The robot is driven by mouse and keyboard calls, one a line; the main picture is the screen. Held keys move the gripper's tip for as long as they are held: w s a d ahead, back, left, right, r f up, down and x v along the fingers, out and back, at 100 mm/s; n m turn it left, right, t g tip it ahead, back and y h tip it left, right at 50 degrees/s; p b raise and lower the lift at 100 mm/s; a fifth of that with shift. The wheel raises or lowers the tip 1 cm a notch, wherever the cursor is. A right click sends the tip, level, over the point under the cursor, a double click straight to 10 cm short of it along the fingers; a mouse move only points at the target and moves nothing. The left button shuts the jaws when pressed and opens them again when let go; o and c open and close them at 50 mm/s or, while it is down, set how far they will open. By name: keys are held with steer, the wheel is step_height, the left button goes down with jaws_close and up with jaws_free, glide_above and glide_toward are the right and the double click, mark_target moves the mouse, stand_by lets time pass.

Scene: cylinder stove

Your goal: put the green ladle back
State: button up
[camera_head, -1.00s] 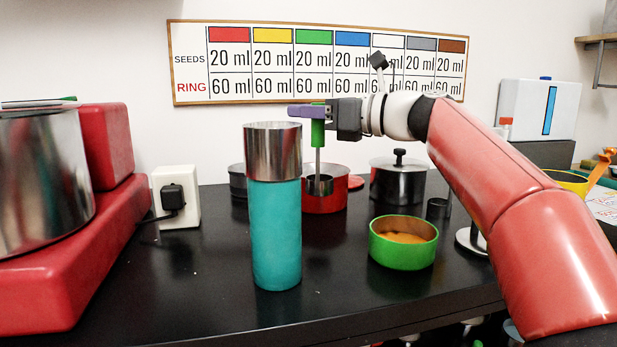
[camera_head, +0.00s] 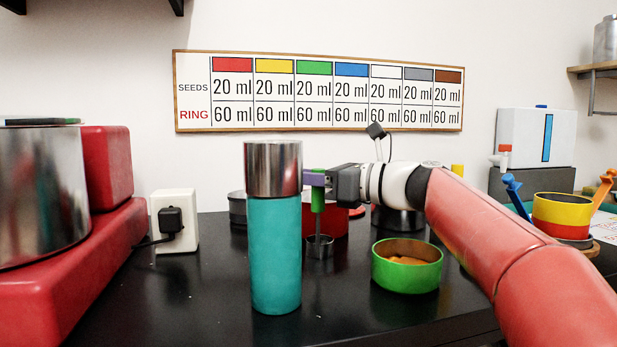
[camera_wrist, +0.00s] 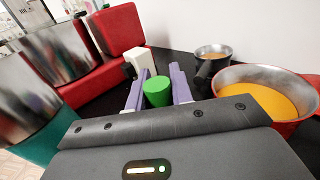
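The green ladle (camera_head: 318,192) hangs upright, green handle on top, thin metal stem below, small metal cup (camera_head: 320,247) at the bottom. My gripper (camera_head: 314,178) has its purple fingers closed around the handle. In the wrist view the round green handle top (camera_wrist: 157,91) sits between both fingers, seemingly touching them. The ladle's cup is low, at or just above the black counter, in front of the red pot (camera_head: 338,222); I cannot tell if it touches.
A tall teal cylinder with metal top (camera_head: 275,240) stands close left of the ladle. A green bowl with orange contents (camera_head: 407,268) is to the right. The red machine (camera_head: 60,265) fills the left. A blue ladle (camera_head: 513,188) and an orange ladle (camera_head: 604,188) stand by a yellow-red bowl (camera_head: 561,212).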

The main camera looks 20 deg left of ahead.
steer(key=o, duration=0.4)
steer(key=shift+r, duration=0.1)
steer(key=d, duration=0.4)
steer(key=s+d, duration=0.1)
steer(key=d, duration=0.3)
steer(key=s+d, duration=0.1)
steer(key=d, duration=0.3)
